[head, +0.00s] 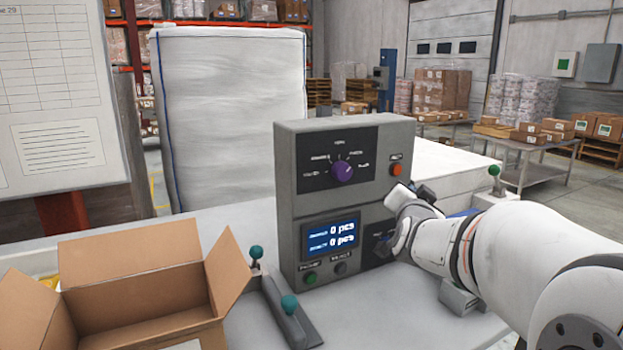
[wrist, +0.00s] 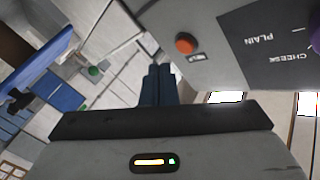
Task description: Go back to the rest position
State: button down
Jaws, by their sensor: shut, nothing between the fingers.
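My gripper (wrist: 158,85) is shut and empty in the wrist view, its two dark fingers together. The grey control box (head: 285,190) stands on the white worktop, with a purple knob (head: 342,171) and an orange button (head: 396,170) on its upper panel. The orange button also shows in the wrist view (wrist: 187,43), above and to the right of the fingertips. In the head view my white arm reaches in from the right, and its wrist hides part of the box's lower right. The fingers are mostly hidden there. The blue display reads 0 pcs on both lines.
An open cardboard box (head: 140,290) stands at the front left. Beside it is a grey lever unit with teal knobs (head: 289,304). Another green-knobbed lever (head: 494,171) stands at the right. A large white sack (head: 230,115) stands behind the worktop.

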jog(key=s+a+f+n+g+y+p, duration=0.1)
jog(key=s+a+f+n+g+p, duration=0.2)
jog(key=s, duration=0.6)
jog(key=s+a+f+n+g+y+p, duration=0.2)
jog(key=s+g, duration=0.4)
jog(key=s, duration=0.4)
jog(key=s+a+f+n+g+y+p, duration=0.2)
jog(key=s+a+n+g+p, duration=0.3)
jog(key=s, duration=0.5)
jog(key=shift+s+a+f+p, duration=0.2)
jog(key=shift+a+f+p, duration=0.15)
jog(key=shift+f, duration=0.45)
